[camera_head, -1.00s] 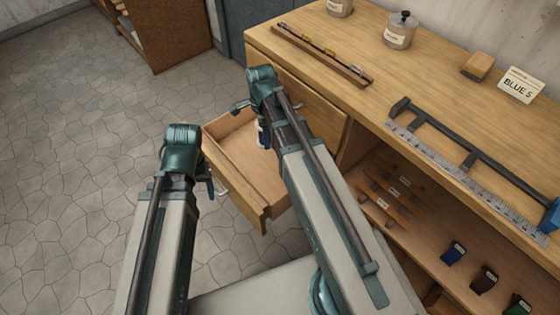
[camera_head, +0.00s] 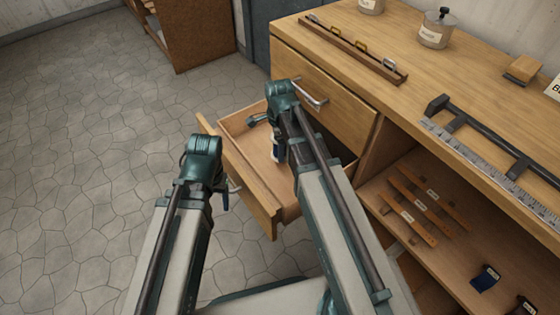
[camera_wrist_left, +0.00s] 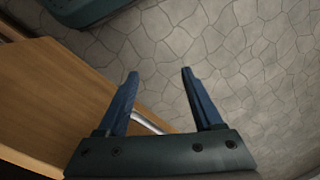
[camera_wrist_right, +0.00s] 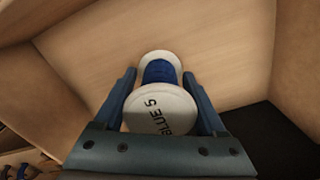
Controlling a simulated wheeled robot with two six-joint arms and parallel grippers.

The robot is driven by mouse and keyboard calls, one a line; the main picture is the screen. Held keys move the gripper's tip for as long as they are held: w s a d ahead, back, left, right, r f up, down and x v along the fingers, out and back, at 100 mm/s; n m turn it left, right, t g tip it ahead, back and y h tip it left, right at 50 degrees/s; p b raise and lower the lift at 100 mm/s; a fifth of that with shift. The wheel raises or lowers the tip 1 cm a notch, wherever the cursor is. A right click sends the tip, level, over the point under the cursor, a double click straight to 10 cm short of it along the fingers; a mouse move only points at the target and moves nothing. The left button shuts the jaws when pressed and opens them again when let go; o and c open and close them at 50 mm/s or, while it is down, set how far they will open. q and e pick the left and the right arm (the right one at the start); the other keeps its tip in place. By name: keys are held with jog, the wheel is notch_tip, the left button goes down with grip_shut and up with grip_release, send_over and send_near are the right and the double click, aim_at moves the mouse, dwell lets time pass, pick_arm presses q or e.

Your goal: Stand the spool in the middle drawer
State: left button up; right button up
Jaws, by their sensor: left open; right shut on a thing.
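The spool has white flanges and blue thread, and its top flange (camera_wrist_right: 160,110) reads "BLUE 5" in the right wrist view. My right gripper (camera_head: 277,153) is shut on it, inside the outline of the open drawer (camera_head: 242,160). The spool looks roughly upright over the pale drawer floor (camera_wrist_right: 95,55); whether its base touches the floor is unclear. The open drawer sits below a closed top drawer (camera_head: 330,92). My left gripper (camera_wrist_left: 157,78) is open and empty, outside the drawer front, near its metal handle (camera_wrist_left: 150,122).
The workbench top (camera_head: 400,110) holds a wooden rail with hooks (camera_head: 350,50), a jar (camera_head: 437,28), a brush-like block (camera_head: 522,69) and a ruler (camera_head: 480,165). Strips (camera_head: 425,205) lie on the open shelf at right. The stone floor left is clear.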

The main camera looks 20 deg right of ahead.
jog(key=shift+f, duration=0.15)
notch_tip(320, 180, down, 4)
jog(key=b, duration=0.3)
jog(key=shift+b, duration=0.4)
jog(key=shift+r, duration=0.2)
jog(key=shift+f, duration=0.1)
jog(key=o, duration=0.9)
jog(key=shift+f, duration=0.1)
jog(key=o, duration=0.4)
jog(key=shift+r, duration=0.2)
notch_tip(320, 180, up, 12)
jog(key=p, duration=1.2)
